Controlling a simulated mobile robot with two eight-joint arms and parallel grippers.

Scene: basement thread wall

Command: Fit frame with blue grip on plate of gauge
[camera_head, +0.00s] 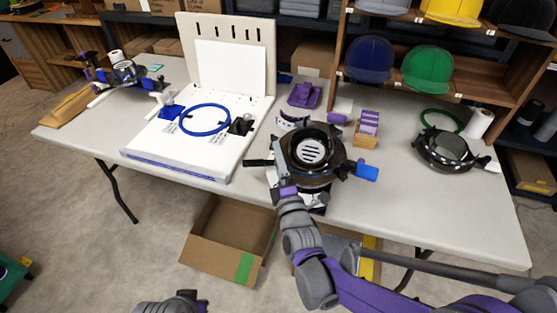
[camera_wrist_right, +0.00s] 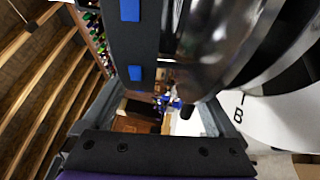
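A dark ring-shaped frame (camera_head: 287,158) with a blue grip (camera_head: 367,172) on its right is at the front middle of the table in the head view. A pale slotted disc (camera_head: 311,150) shows inside its ring; how the two touch is unclear. My right gripper (camera_head: 288,192) is at the frame's lower left edge. In the right wrist view, a glossy dark curved part (camera_wrist_right: 215,40) and a white plate marked "B" (camera_wrist_right: 265,120) are close to the fingers (camera_wrist_right: 165,115). Whether they clamp anything is unclear. Part of my left gripper (camera_head: 177,303) shows at the bottom edge.
Another dark ring frame (camera_head: 445,150) lies at the table's right, beside a green ring (camera_head: 441,120). A white board with a blue ring (camera_head: 205,120) lies left. Purple parts (camera_head: 304,95) and a wooden holder (camera_head: 364,138) stand behind. An open carton (camera_head: 225,240) is below.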

